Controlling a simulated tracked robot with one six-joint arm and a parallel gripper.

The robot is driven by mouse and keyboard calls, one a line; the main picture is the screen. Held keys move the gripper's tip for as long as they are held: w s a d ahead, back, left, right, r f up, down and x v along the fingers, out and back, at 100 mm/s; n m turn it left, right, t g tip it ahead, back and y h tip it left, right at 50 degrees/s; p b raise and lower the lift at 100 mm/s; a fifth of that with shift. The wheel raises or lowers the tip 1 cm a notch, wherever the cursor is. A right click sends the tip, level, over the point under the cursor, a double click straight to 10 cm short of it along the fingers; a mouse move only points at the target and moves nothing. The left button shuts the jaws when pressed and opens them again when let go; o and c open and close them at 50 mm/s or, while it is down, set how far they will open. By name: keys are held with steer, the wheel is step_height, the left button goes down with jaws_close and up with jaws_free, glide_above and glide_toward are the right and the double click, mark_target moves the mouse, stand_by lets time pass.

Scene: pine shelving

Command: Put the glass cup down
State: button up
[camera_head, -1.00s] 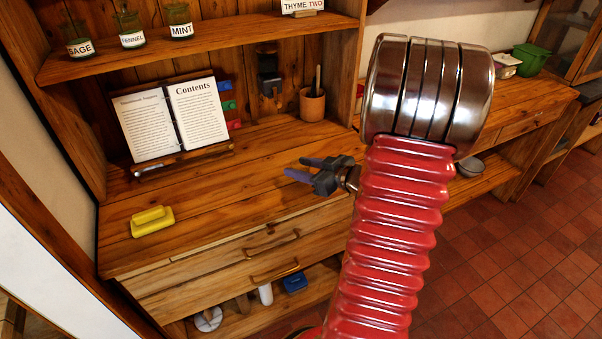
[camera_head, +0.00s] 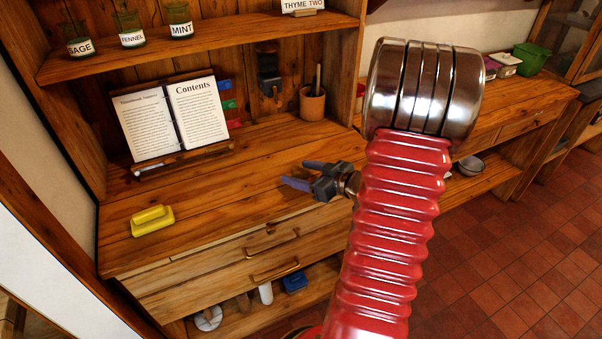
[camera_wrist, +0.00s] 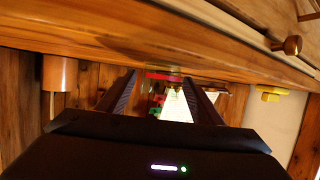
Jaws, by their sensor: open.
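My gripper (camera_head: 302,174) is open, with two dark fingers pointing left over the front part of the wooden counter (camera_head: 235,190). In the wrist view, which is upside down, my gripper (camera_wrist: 159,88) has its fingers spread apart.
The open book (camera_head: 170,117) stands at the counter's back. A terracotta pot (camera_head: 312,103) is behind my gripper, and a yellow handled object (camera_head: 152,220) lies at left. Labelled jars (camera_head: 130,32) stand on the shelf above. The mid-counter is clear.

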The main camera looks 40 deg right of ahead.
steer(key=shift+r, duration=0.15)
steer(key=v, duration=1.2)
steer(key=shift+w+d+r, duration=0.1)
stand_by(0.7)
